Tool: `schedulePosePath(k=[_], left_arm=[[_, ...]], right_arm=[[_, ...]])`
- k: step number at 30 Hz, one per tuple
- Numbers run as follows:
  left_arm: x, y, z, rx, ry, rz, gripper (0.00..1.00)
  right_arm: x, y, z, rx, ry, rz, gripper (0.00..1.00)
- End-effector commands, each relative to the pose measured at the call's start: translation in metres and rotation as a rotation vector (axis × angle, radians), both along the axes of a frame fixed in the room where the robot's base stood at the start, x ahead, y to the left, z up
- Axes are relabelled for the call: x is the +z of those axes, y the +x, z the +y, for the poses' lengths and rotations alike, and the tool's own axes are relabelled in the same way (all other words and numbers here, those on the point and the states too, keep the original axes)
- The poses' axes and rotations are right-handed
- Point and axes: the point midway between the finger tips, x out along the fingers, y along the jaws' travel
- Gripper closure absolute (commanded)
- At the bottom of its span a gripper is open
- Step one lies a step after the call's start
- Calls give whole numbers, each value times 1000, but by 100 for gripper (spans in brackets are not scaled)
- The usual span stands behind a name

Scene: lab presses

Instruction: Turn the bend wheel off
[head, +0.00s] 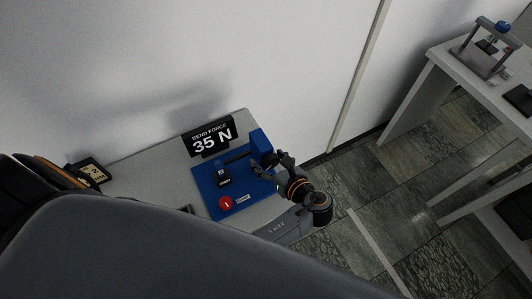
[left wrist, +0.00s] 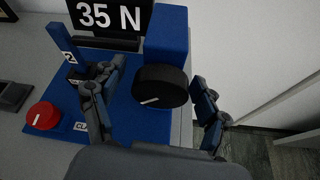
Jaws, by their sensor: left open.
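The bend wheel, a black round knob (left wrist: 160,86) with a white mark line on its face, sits on the blue block (left wrist: 167,35) in the left wrist view. The white line lies nearly level, slightly tilted. My left gripper (left wrist: 157,78) is open, with one finger to the left of the wheel and the other to its right, apart from it as far as I can tell. In the head view my left gripper (head: 271,170) is beside the blue block (head: 261,147). The black sign (head: 209,138) reads "BEND FORCE 35 N". My right gripper is out of view.
A red knob (head: 225,202) with a white line and a small black clamp (head: 222,176) are on the blue base plate (head: 205,184). The plate lies on a grey table (head: 150,173) against a white wall. Another table with a press (head: 482,60) stands at right.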

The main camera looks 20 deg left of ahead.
Motion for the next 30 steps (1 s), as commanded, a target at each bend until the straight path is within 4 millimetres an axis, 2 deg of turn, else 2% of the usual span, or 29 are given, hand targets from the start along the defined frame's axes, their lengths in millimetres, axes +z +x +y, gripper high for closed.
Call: schedulePosePath(k=[6, 12, 14, 15, 20, 24, 30], left_arm=[[0, 0, 0, -1, -1, 0, 25], [0, 0, 0, 0, 0, 0, 66], [0, 0, 0, 0, 0, 0, 78], [0, 0, 0, 0, 0, 0, 81], [2, 0, 1, 0, -17, -24, 81], [2, 0, 1, 0, -89, -115, 81], [0, 0, 1, 0, -199, -258, 81]], right_arm=[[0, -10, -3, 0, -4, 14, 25], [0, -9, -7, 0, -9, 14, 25], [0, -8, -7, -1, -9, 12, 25], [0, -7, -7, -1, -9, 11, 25], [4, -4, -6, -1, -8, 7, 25], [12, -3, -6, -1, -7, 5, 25], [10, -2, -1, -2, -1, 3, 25]])
